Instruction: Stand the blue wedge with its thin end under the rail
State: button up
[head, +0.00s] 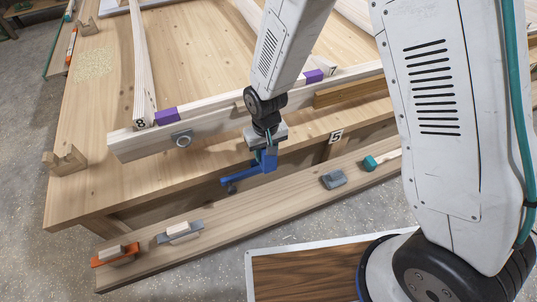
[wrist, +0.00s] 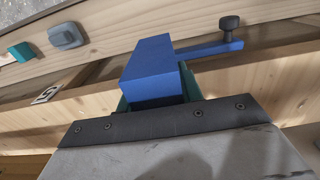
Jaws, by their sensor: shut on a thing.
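The blue wedge (head: 267,161) is held in my gripper (head: 268,150), in front of the table's front edge. It has a thick block and a thin bar that reaches left in the head view, with a dark knob at its end. In the wrist view, the wedge (wrist: 155,72) shows its block between the teal pads of my gripper (wrist: 157,98), and the bar points right. A pale wooden beam (head: 220,119), seemingly the rail, lies along the table front behind the gripper. The wedge is apart from it.
A lower plank (head: 240,212) runs in front of the table and carries an orange tool (head: 117,258), a grey tool (head: 182,235), a grey block (head: 334,180) and a teal-ended piece (head: 377,161). A dark wooden panel (head: 300,272) is at the bottom.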

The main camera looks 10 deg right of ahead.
jog(key=shift+w+a+f, duration=0.1)
jog(key=shift+w+a, duration=0.15)
jog(key=shift+w, duration=0.6)
jog(key=shift+w+a+f, duration=0.1)
jog(key=shift+w+a, duration=0.1)
jog(key=shift+w, duration=0.65)
jog(key=shift+f, duration=0.25)
jog(key=o, duration=1.2)
jog(key=shift+c, duration=0.2)
notch_tip(320, 180, up, 7)
jog(key=shift+r, duration=0.4)
